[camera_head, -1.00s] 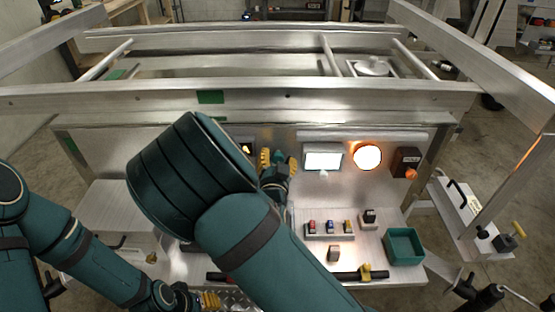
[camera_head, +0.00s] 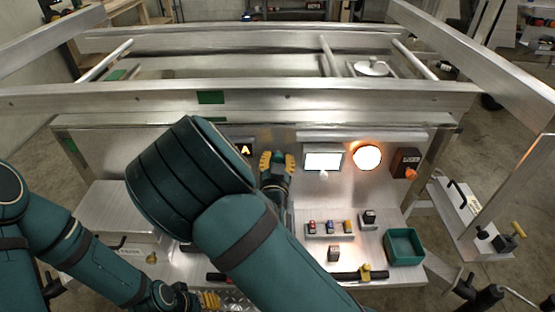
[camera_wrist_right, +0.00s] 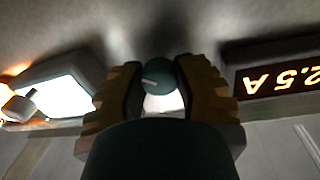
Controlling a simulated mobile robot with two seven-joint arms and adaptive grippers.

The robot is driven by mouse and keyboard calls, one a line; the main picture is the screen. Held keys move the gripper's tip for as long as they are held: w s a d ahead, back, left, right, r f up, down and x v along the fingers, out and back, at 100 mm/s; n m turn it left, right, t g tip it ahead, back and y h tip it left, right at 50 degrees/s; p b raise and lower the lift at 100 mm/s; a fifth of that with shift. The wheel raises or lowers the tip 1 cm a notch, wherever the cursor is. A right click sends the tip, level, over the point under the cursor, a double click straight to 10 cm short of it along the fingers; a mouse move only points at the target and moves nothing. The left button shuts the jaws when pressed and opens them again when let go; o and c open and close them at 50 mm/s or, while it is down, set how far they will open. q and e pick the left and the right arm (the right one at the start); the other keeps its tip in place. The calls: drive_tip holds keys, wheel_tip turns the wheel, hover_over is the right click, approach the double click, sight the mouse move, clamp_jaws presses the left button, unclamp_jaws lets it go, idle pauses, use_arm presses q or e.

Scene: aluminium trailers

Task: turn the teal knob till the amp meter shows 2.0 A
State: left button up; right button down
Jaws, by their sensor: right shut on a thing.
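The teal knob (camera_wrist_right: 157,78) sits between the yellow fingers of my right gripper (camera_wrist_right: 163,92) in the right wrist view, with a pale pointer line on its face. My right gripper (camera_head: 278,161) is shut on the knob at the upright metal panel; its fingers hide the knob in the head view. The amp meter (camera_wrist_right: 281,82) appears upside down in the wrist view and reads 2.5 A. In the head view my arm covers most of the meter (camera_head: 246,149), leaving the letter A. My left gripper (camera_head: 207,300) is low at the bottom edge, its fingers partly hidden.
Right of the knob are a lit white screen (camera_head: 323,161), a glowing round lamp (camera_head: 367,157) and a dark box with an orange knob (camera_head: 406,162). Below, a shelf holds small coloured switches (camera_head: 330,228) and a green tray (camera_head: 404,246).

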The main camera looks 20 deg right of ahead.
drive_tip(key=n, duration=0.6)
drive_tip(key=shift+p, duration=0.3)
drive_tip(key=shift+t, duration=0.4)
drive_tip(key=c, duration=0.9)
unclamp_jaws()
drive_tip(key=shift+o, duration=0.2)
drive_tip(key=shift+y, duration=0.3)
drive_tip(key=v, duration=1.2)
drive_tip(key=shift+a, duration=0.15)
